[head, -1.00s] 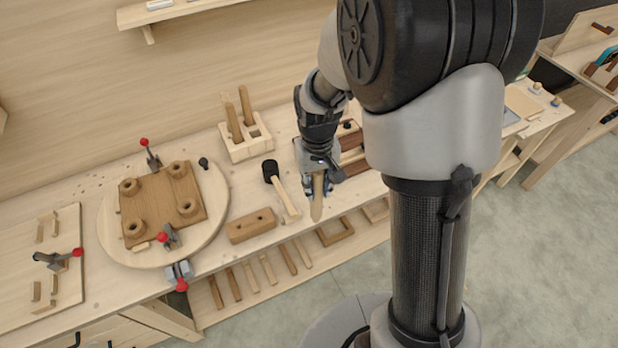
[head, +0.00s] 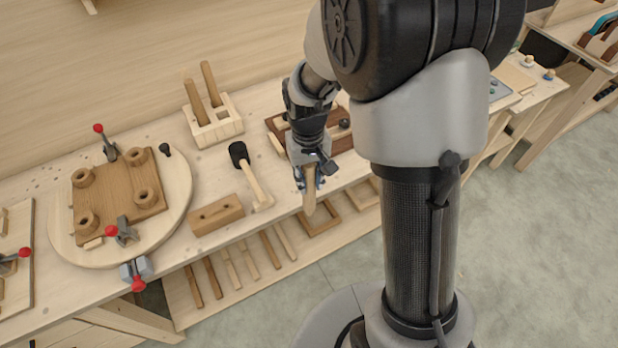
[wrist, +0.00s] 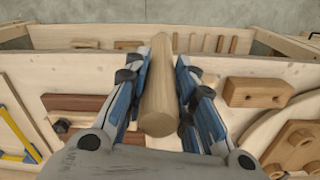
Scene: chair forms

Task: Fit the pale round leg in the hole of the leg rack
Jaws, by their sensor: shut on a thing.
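My gripper (head: 309,178) is shut on the pale round leg (head: 310,200), which hangs down from the jaws near the bench's front edge. In the wrist view the leg (wrist: 159,95) lies lengthwise between the two blue-sided fingers. The leg rack (head: 228,128) is a pale wooden block at the back of the bench, left of my gripper. Two darker brown legs (head: 202,97) stand tilted in it, and an empty opening shows on its right side. The leg is well apart from the rack. I cannot make out the rack in the wrist view.
A round board (head: 177,205) with a clamped brown seat is at left. A dark wooden piece (head: 276,126) lies behind my gripper.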

